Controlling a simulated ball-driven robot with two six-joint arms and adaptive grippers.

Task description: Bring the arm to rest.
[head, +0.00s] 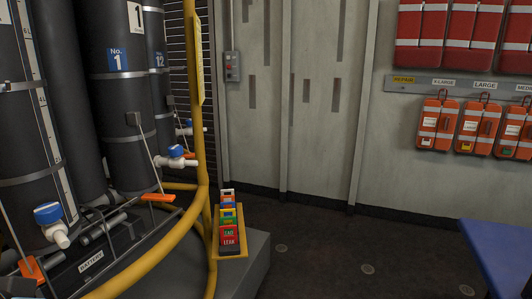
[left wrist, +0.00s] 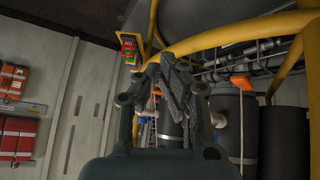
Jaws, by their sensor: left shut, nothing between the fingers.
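My left gripper (left wrist: 160,72) shows in the left wrist view, its dark fingers closed together with nothing held between them. Behind it are a yellow rail and dark tanks. Neither arm nor gripper shows in the head view. My right gripper is in neither view.
In the head view, dark tanks (head: 119,120) with blue-handled valves stand at the left behind a yellow rail (head: 203,150). A small yellow tray (head: 241,246) holds colored tags. Orange packs (head: 437,125) hang on the right wall. A blue surface (head: 505,250) is at lower right. Floor between is clear.

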